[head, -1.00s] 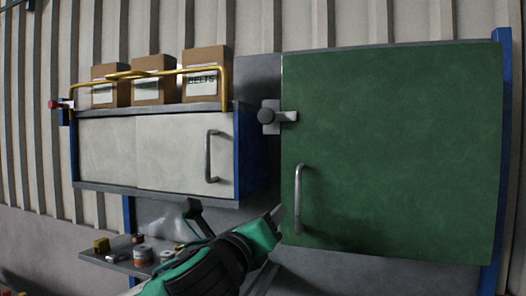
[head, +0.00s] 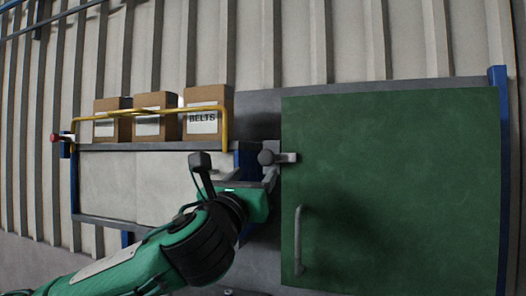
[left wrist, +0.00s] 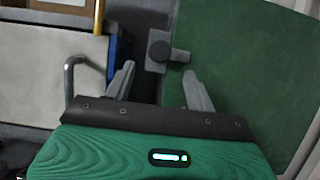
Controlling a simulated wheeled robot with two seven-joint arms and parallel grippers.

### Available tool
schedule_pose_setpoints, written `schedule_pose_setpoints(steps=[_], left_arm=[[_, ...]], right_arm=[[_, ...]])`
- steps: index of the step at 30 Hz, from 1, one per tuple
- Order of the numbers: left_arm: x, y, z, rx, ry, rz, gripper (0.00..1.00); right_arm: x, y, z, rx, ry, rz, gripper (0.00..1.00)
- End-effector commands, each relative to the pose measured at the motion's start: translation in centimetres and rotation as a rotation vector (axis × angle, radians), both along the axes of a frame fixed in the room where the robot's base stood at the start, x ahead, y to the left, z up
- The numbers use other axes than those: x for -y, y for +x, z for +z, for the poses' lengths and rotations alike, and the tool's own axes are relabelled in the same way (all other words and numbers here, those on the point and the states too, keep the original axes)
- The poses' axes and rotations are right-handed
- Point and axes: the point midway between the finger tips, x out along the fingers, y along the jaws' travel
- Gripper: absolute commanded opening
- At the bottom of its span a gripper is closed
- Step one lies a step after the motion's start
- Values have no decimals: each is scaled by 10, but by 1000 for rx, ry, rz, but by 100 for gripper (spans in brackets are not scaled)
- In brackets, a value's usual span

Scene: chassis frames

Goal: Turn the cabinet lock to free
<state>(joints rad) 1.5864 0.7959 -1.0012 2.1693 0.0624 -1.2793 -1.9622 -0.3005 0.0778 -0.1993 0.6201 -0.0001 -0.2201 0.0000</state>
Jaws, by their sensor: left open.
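The cabinet lock (head: 267,157) is a round dark grey knob with a light tab pointing right, over the left edge of the green cabinet door (head: 400,190). The door is closed. In the left wrist view the lock (left wrist: 160,50) lies just beyond and between the two fingertips. My left gripper (head: 268,180) is open and empty, just below the knob; its fingers (left wrist: 158,80) are spread either side of the knob's line and seem apart from it. The arm hides part of the left cabinet. My right gripper is not in view.
The green door has a vertical bar handle (head: 298,240). To the left is a white-doored cabinet (head: 105,185) with a yellow rail (head: 150,113) and cardboard boxes (head: 207,112) on top. The other cabinet's handle (left wrist: 70,75) is close to the left finger.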

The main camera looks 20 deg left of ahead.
Motion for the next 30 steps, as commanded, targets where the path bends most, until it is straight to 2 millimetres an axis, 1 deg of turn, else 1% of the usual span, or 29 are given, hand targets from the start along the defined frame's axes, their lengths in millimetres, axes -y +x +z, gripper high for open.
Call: schedule_pose_setpoints(steps=[1, 3, 6, 10, 15, 24, 26, 30], left_arm=[[0, 10, 10, -3, 0, 1, 56], [1, 22, 15, -2, 0, 1, 56], [1, 38, 19, -3, -1, 0, 56], [2, 52, 24, -2, -1, 0, 56], [2, 62, 26, 0, 0, 0, 56], [2, 63, 26, 0, 0, -1, 56], [2, 63, 26, 0, -1, -1, 46], [2, 63, 26, 0, -1, -1, 18]], right_arm=[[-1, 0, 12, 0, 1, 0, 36], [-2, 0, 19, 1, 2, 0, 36], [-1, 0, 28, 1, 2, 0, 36], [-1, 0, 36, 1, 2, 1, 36], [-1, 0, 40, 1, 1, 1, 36], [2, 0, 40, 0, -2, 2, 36], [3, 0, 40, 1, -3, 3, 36], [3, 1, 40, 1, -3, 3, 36]])
